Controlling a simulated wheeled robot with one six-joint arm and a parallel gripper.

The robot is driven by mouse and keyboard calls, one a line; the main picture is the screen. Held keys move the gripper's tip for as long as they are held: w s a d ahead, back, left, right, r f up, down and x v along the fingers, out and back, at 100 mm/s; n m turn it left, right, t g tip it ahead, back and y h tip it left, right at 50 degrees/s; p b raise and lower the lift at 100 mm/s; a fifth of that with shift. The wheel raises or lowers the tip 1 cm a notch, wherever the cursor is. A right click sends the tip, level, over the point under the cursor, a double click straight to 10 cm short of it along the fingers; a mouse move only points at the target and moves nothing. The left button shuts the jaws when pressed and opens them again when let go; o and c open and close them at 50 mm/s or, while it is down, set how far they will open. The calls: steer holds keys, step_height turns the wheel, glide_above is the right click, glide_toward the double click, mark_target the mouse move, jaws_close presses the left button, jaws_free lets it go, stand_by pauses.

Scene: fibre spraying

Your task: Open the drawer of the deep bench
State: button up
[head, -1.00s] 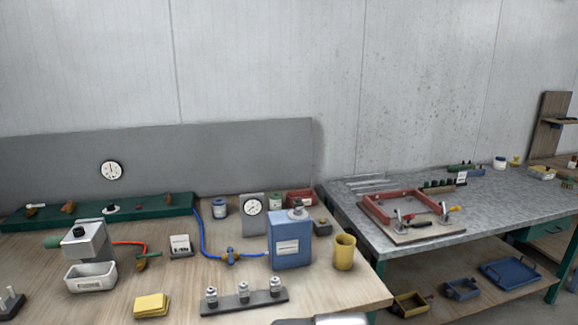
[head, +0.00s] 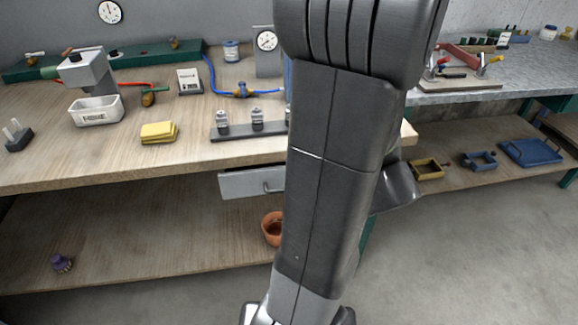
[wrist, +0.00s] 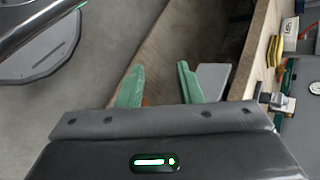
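The deep bench (head: 60,180) has a wooden top and a lower wooden shelf. Its grey drawer (head: 238,184) hangs under the front edge of the top and looks shut. The drawer's bar handle (head: 272,187) shows just left of my arm, which hides the drawer's right part. In the wrist view a grey panel (wrist: 213,80), seemingly the drawer front, lies just right of the right fingertip. My gripper (wrist: 160,66) is open, with its two green fingers apart and nothing seen between them. The gripper is hidden in the head view.
Yellow sponges (head: 159,132) and a weight rack (head: 248,131) lie near the top's front edge. A second bench (head: 455,97) stands at right. Floor in front is clear.

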steer(key=w+d+f+m+t+y+b, duration=0.1)
steer(key=w+d+f+t+y+b, duration=0.1)
steer(key=w+d+f+t+b, duration=0.25)
steer(key=w+d+f+m+t+y+b, duration=0.1)
steer(key=w+f+m+t+y+b, duration=0.15)
steer(key=w+f+b, duration=0.4)
steer(key=shift+n, duration=0.35)
steer(key=w+a, duration=0.2)
steer(key=a, duration=0.2)
steer(key=w+a, duration=0.3)
steer(key=w+a+r+p, duration=0.1)
steer(key=w+a, duration=0.1)
steer(key=a, duration=0.2)
steer(key=shift+w+a, duration=0.3)
steer(key=shift+w, duration=0.1)
steer(key=shift+c, duration=0.2)
jaws_close()
